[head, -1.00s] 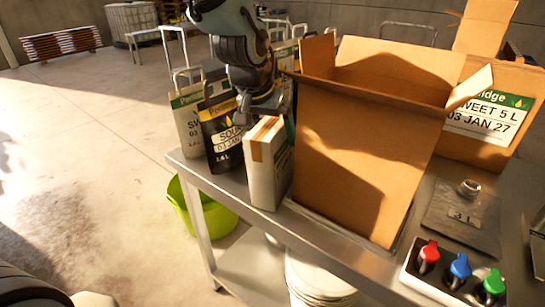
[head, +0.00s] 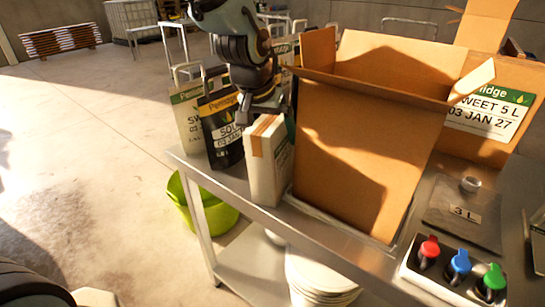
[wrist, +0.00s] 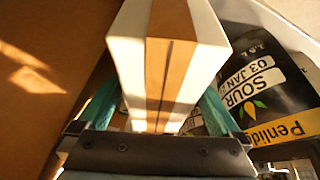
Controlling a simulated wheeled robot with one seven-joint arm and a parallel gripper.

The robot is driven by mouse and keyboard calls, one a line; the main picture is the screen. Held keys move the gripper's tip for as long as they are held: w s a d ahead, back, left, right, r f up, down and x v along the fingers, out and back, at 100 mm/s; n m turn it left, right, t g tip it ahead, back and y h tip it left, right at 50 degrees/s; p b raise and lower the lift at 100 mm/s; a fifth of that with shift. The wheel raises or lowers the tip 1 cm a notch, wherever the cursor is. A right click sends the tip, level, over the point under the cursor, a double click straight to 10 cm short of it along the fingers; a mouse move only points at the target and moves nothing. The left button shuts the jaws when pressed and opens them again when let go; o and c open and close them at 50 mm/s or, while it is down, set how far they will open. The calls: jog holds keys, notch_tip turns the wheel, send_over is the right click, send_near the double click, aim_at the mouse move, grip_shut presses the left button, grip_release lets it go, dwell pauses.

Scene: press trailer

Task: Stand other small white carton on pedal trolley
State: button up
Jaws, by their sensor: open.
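The small white carton (head: 266,170) with a brown tape strip stands upright on the near left part of the metal bench (head: 240,196), beside the big open cardboard box. My gripper (head: 263,116) is over its top, pointing down. In the wrist view the carton (wrist: 130,65) lies between the two teal fingers of my gripper (wrist: 160,98), which are open on either side of it. Whether either finger touches it I cannot tell. I cannot make out a pedal trolley for certain in either view.
The open cardboard box (head: 350,165) stands close right of the carton. A black pouch (head: 223,130) and a pale pouch (head: 188,115) stand close left. Coloured knobs (head: 458,268) sit at the bench's front right. A green tub (head: 205,212) is below; the floor at left is clear.

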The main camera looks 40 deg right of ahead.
grip_shut()
dwell(0.8)
jog(key=shift+r, duration=0.1)
